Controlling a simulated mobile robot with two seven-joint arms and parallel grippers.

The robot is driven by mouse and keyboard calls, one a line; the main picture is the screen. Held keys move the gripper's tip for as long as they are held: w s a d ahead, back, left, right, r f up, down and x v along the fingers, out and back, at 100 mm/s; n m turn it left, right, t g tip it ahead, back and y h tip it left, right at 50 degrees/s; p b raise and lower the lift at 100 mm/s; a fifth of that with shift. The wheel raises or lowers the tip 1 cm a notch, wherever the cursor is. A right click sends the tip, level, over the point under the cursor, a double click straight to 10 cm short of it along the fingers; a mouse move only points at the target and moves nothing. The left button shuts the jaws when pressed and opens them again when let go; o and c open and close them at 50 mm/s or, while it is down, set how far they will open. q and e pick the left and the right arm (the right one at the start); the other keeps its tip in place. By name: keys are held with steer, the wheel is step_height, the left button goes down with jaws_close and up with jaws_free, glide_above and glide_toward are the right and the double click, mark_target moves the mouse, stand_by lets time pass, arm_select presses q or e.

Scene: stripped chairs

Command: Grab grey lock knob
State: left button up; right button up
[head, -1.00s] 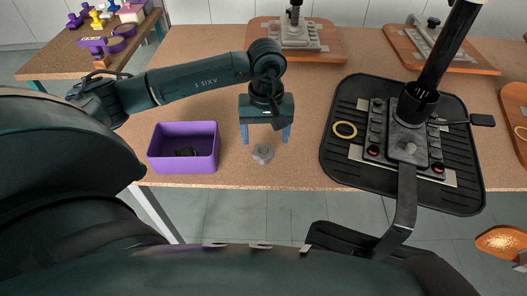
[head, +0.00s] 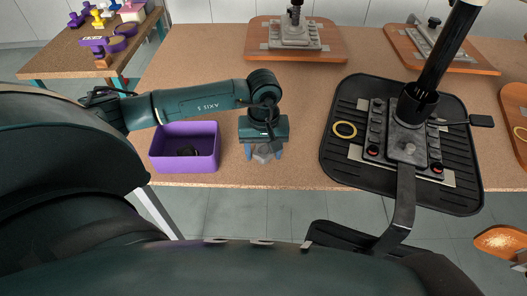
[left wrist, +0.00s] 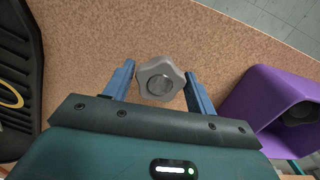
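The grey lock knob (head: 263,153) sits on the tan table near its front edge. It also shows in the left wrist view (left wrist: 162,82) as a lobed knob with a round flat centre. My left gripper (head: 264,155) is low over the knob, with its blue fingers open on either side of it. In the left wrist view the left gripper (left wrist: 158,85) has a small gap between each finger and the knob. My right gripper is not in view.
A purple bin (head: 185,165) with a dark object inside stands left of the knob. A black ribbed chair part (head: 340,160) with a metal mechanism and a yellow ring (head: 345,130) lies to the right. Wooden seat boards (head: 330,45) lie at the back.

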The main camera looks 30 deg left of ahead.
arm_select(q)
steer(key=c, duration=0.7)
